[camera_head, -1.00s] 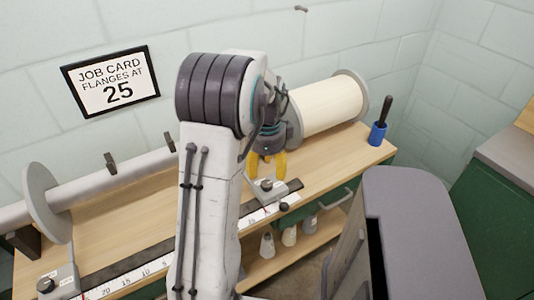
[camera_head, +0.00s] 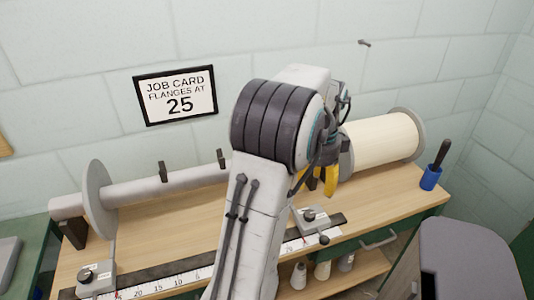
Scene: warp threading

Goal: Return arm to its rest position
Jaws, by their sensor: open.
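My arm rises through the middle of the head view, over the wooden workbench (camera_head: 180,238). My gripper (camera_head: 331,186) has yellow fingers and shows partly behind the arm's elbow. It is open, and I see nothing between its fingers. It is above the bench, just left of the cream warp roll (camera_head: 383,140) and behind a grey slider block (camera_head: 312,219) on the ruler. Part of the gripper is hidden by the arm.
A grey beam (camera_head: 150,190) with a round flange (camera_head: 97,200) lies along the bench's left. A ruler (camera_head: 170,286) runs along the front. A blue cup (camera_head: 430,178) with a dark-handled tool stands at the right end. A job card (camera_head: 176,95) reading 25 hangs on the wall.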

